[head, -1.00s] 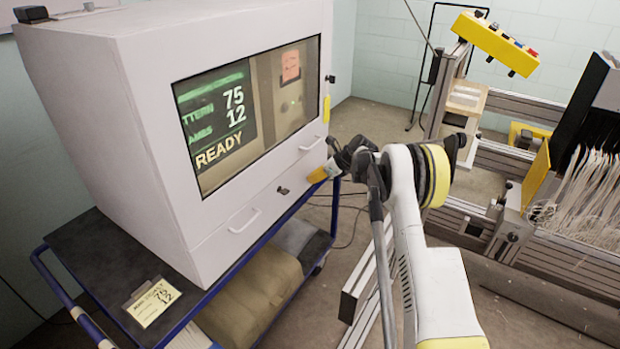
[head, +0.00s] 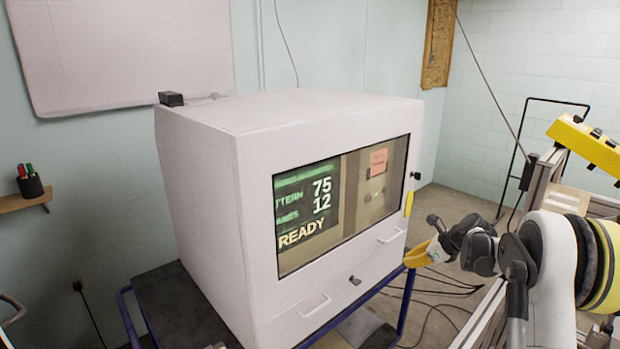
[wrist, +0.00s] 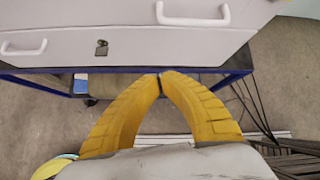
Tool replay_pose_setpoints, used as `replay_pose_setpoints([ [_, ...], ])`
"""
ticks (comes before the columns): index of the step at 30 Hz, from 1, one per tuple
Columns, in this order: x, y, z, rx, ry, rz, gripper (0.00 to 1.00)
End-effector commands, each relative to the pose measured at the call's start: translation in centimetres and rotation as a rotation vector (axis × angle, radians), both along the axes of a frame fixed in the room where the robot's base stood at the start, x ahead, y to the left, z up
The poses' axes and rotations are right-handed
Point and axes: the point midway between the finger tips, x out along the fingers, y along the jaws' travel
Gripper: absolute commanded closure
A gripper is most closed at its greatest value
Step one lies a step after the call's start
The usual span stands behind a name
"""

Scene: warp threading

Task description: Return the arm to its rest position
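My gripper (head: 418,256) shows beside the lower right front of the white cabinet (head: 190,190). In the wrist view my gripper's yellow fingers (wrist: 160,77) curve inward and meet at the tips, with nothing seen between them. The fingertips appear in front of the cabinet's drawer fronts (wrist: 125,45) and the blue cart rail; I cannot tell the exact gap. My arm reaches in from the lower right of the head view and is cut off by the frame edge.
The cabinet's screen (head: 308,215) shows 75, 12 and READY. It stands on a dark-topped cart (head: 165,290) with blue rails. Drawer handles (head: 314,306) jut out. A metal frame with a yellow control box (head: 585,145) stands right. Cables lie on the floor.

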Motion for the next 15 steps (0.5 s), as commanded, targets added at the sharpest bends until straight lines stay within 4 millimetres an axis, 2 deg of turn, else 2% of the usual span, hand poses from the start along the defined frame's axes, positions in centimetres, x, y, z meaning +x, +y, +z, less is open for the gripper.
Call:
replay_pose_setpoints([
  [1, -1.1, 1.5, 2.2, -0.060, -0.022, 0.060, 1.00],
  [6, -6.2, 6.0, 8.8, -0.321, -0.122, 0.318, 1.00],
  [11, -12.5, 9.7, 13.4, -0.562, -0.208, 0.575, 1.00],
  [15, -18.7, 12.4, 16.0, -0.770, -0.279, 0.810, 1.00],
])
